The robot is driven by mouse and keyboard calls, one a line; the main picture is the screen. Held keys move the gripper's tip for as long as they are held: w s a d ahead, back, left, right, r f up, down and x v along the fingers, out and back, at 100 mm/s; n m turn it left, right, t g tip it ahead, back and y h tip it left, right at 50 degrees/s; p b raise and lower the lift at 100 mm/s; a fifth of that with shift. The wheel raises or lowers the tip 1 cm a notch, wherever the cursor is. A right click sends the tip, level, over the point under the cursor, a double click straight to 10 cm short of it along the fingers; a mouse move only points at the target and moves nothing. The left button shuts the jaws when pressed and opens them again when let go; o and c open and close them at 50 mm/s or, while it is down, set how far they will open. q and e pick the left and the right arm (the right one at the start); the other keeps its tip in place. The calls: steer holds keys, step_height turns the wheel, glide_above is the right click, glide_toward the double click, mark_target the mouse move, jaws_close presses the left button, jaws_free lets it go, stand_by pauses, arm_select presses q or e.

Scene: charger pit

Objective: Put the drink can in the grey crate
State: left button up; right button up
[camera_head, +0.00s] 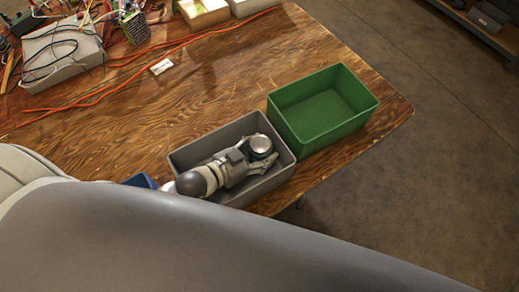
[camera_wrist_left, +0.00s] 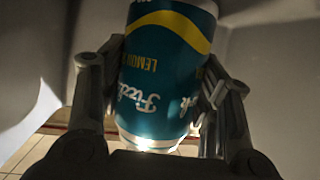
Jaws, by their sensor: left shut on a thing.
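The drink can (camera_head: 260,146) shows its round silver top in the head view, inside the outline of the grey crate (camera_head: 285,177). In the left wrist view the can (camera_wrist_left: 165,75) is teal with a yellow band and white lettering. My left gripper (camera_head: 261,158) reaches over the crate's near left side, with its fingers around the can. In the wrist view a finger presses on each side of the can. Whether the can touches the crate's floor is hidden. My right gripper is not in view.
An empty green crate (camera_head: 318,106) stands right beside the grey one. A blue container (camera_head: 141,181) is partly hidden at the left. Orange cables (camera_head: 100,95) and electronics lie at the back left.

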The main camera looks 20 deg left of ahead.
mark_target(251, 156)
arm_select(q)
steer(key=o, duration=1.3)
steer(key=shift+f, duration=0.15)
steer(key=shift+c, duration=0.2)
steer(key=v, duration=0.6)
steer(key=shift+b+v, duration=0.3)
steer(key=shift+v, duration=0.5)
